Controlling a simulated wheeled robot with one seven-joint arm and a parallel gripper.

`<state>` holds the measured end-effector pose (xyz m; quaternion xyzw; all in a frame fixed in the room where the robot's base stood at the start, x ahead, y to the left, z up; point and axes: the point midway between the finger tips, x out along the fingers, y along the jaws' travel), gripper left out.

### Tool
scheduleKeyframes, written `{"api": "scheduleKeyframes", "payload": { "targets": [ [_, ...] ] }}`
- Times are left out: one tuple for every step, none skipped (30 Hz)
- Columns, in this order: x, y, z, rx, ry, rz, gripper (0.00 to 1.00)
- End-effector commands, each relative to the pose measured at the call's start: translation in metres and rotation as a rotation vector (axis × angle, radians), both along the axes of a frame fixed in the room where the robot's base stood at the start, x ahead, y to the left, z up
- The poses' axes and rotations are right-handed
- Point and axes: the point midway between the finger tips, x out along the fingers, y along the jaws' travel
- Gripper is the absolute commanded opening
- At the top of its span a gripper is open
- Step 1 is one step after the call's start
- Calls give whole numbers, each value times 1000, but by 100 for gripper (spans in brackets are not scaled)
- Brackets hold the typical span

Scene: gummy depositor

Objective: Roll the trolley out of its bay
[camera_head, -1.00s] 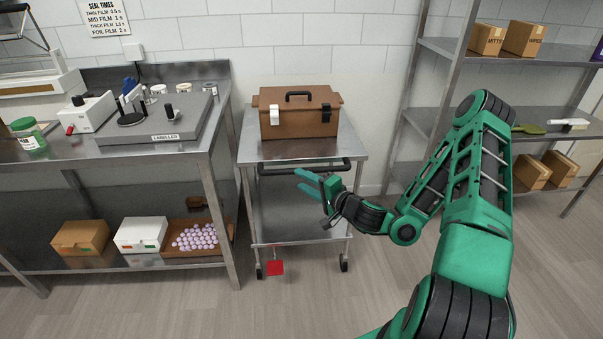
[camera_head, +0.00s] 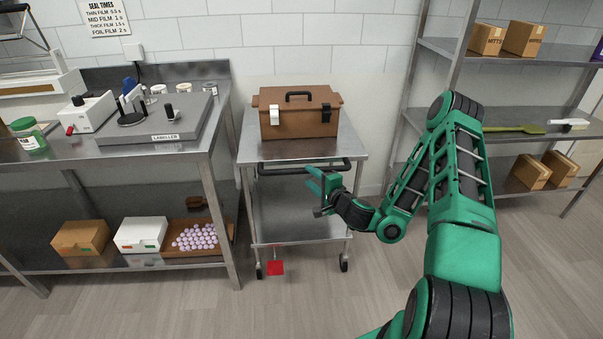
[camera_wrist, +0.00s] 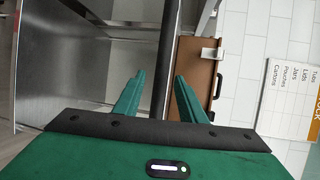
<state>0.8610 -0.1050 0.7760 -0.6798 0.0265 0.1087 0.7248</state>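The steel trolley (camera_head: 298,230) stands between the bench and the shelf rack, with a lower shelf and castors. Its black handle bar (camera_head: 275,170) runs across the front, just under the top; it also shows in the wrist view (camera_wrist: 171,40). A red pedal-like plate (camera_head: 275,267) sits low at its front left. My gripper (camera_head: 318,182) is at the right part of the handle. In the wrist view my gripper (camera_wrist: 158,90) is open, and the bar appears between its two green fingers. I cannot tell if they touch it.
A brown case (camera_head: 298,118) with black handle sits on the trolley top. The steel bench (camera_head: 228,205) stands close on the left, the shelf rack (camera_head: 432,120) to the right. The floor (camera_head: 200,312) in front is clear.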

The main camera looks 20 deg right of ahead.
Motion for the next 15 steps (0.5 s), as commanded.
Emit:
{"api": "scheduleKeyframes", "payload": {
  "targets": [
    [5, 2, 1, -5, -4, 4, 37],
    [7, 2, 1, -4, -5, 4, 37],
    [10, 3, 2, -3, -8, 4, 37],
    [14, 3, 2, -4, -9, 4, 37],
    [17, 4, 1, -3, -8, 4, 37],
    [22, 4, -1, -4, -7, 5, 37],
    [25, 4, -1, -4, -8, 3, 37],
    [29, 5, -2, -3, -7, 4, 37],
    [33, 5, -2, -3, -9, 3, 37],
    [36, 6, -2, -3, -9, 3, 37],
    [39, 6, -3, -2, -9, 3, 37],
    [43, 7, -4, -3, -8, 3, 37],
    [46, 7, -5, -2, -7, 3, 37],
    [48, 7, -6, -2, -6, 3, 37],
    [52, 8, -6, -1, -6, 3, 37]
  ]
}}
